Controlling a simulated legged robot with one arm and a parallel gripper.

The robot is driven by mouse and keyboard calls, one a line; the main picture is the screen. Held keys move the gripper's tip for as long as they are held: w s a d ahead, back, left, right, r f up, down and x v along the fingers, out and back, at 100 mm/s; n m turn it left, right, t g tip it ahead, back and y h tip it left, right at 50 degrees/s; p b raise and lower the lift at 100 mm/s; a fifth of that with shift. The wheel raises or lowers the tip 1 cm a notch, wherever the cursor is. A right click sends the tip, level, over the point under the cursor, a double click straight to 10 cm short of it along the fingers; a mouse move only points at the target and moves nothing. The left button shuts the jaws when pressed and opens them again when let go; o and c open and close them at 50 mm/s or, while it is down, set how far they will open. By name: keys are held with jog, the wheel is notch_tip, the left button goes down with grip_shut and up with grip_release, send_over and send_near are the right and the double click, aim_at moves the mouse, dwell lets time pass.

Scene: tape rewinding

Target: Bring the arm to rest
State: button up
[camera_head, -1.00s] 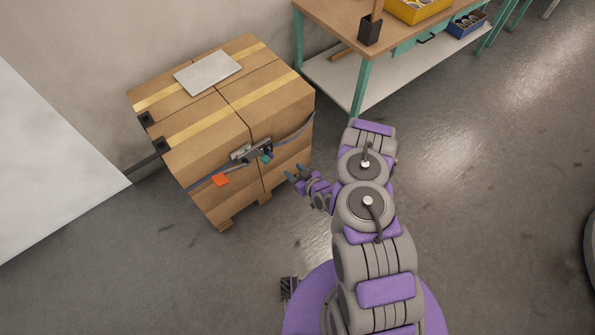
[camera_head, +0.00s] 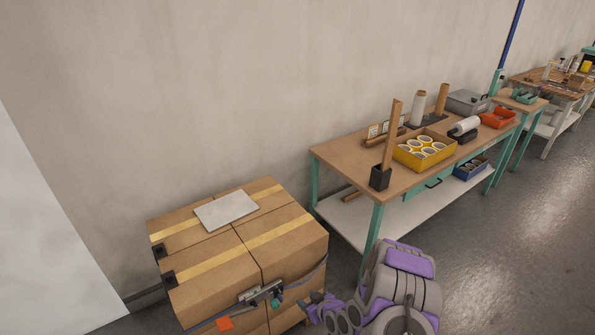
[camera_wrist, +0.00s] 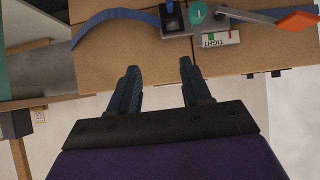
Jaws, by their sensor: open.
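My arm shows at the bottom of the head view, in grey and purple. My gripper (camera_head: 308,301) is beside the front of a stack of taped cardboard boxes (camera_head: 188,285), near the strap buckle. In the wrist view my gripper (camera_wrist: 160,78) has its two dark fingers apart, with nothing between them but the box face behind. The strap tensioner (camera_head: 262,293), with a teal knob and an orange handle, sits on the box front. The tensioner also shows at the top of the wrist view (camera_wrist: 222,18), clear of the fingertips.
A wooden-topped workbench (camera_head: 345,156) stands behind and right of the boxes. It holds a yellow tray (camera_head: 430,160) of tape rolls, a post in a black base (camera_head: 380,178) and a red bin (camera_head: 497,119). A white plate (camera_head: 226,209) lies on the boxes. Open floor (camera_head: 480,260) is at the right.

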jog(key=s+d+r+g+h, duration=0.1)
jog(key=d+r+g+h, duration=0.2)
jog(key=r, duration=1)
jog(key=s+d+r+m+g+h, duration=0.25)
jog(key=s+d+r, duration=0.25)
jog(key=s+r, duration=0.7)
jog(key=s+r+m+g, duration=0.1)
jog(key=s+r, duration=0.4)
jog(key=s, duration=0.4)
jog(key=s+d+r+m+g, duration=0.1)
jog(key=s+r, duration=0.4)
jog(key=s, duration=0.5)
jog(key=s+d+r+m+g, duration=0.1)
jog(key=s+r+m+g, duration=0.1)
jog(key=s+r, duration=0.3)
jog(key=s+g, duration=0.1)
jog(key=s, duration=0.3)
jog(key=shift+s+m, duration=0.35)
jog(key=shift+s, duration=0.05)
jog(key=shift+r+h, duration=0.1)
jog(key=shift+h, duration=0.15)
